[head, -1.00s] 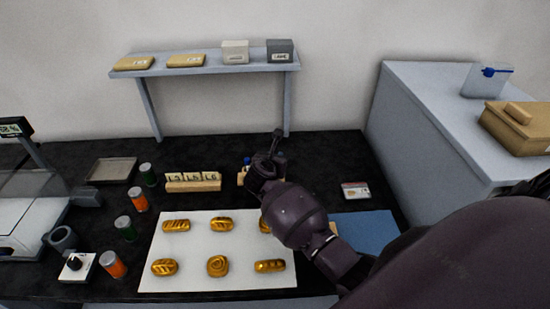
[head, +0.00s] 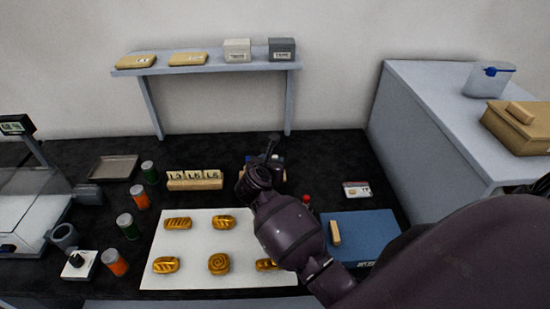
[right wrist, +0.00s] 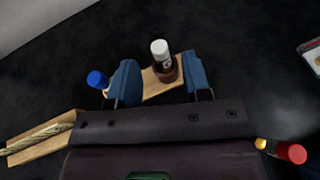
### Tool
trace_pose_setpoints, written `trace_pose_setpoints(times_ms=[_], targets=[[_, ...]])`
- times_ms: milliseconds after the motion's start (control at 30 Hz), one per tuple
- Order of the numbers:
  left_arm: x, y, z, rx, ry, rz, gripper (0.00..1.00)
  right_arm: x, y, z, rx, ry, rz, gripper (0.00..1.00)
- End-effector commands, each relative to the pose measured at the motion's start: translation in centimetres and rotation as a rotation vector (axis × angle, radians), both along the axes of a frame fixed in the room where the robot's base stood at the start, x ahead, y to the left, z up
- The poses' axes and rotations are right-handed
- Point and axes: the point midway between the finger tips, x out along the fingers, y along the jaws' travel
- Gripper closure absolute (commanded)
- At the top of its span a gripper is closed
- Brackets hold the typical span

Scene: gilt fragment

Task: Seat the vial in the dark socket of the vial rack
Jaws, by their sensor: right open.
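In the right wrist view, a vial (right wrist: 162,62) with a white cap, dark body and pale label stands in a brown, ring-like socket of the wooden vial rack (right wrist: 148,86). Whether it is fully down I cannot tell. My right gripper (right wrist: 159,68) is open, with one blue finger on each side of this vial and apparently a gap to each. A blue-capped piece (right wrist: 97,79) stands at the rack's left end, partly behind the left finger. In the head view my right gripper (head: 262,172) covers most of the rack. My left gripper is not in view.
A wooden block with L-labels (head: 195,184) stands left of the rack. A white board (head: 200,250) with golden loaf shapes lies in front. A red-topped item (head: 306,199) stands right of my right arm, near a blue mat (head: 365,235). Black counter is clear behind.

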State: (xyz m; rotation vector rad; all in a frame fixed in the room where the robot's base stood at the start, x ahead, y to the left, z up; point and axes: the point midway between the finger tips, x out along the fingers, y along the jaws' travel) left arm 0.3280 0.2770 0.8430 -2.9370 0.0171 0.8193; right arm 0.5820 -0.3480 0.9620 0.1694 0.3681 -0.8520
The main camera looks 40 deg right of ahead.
Motion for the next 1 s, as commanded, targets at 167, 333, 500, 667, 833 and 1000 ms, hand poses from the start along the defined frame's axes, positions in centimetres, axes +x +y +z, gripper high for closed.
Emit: trace_pose_setpoints(times_ms=[167, 333, 500, 667, 833, 1000], targets=[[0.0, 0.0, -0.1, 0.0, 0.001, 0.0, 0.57, -2.0, 2.3, 1.1, 0.003, -0.001, -0.001, 0.56], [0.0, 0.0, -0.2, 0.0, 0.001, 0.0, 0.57, -3.0, 3.6, 1.9, 0.001, -0.001, 0.001, 0.56], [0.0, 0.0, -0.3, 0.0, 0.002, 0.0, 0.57, -3.5, 4.0, 2.2, 0.0, 0.0, 0.0, 0.56], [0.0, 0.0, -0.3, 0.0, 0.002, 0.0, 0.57, -3.5, 4.1, 2.2, -0.001, 0.001, 0.0, 0.56], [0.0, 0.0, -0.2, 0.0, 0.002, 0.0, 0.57, -3.5, 4.0, 2.2, 0.0, 0.0, 0.0, 0.56], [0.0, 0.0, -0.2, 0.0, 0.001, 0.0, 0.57, -3.5, 4.0, 2.2, 0.0, 0.0, 0.0, 0.56]])
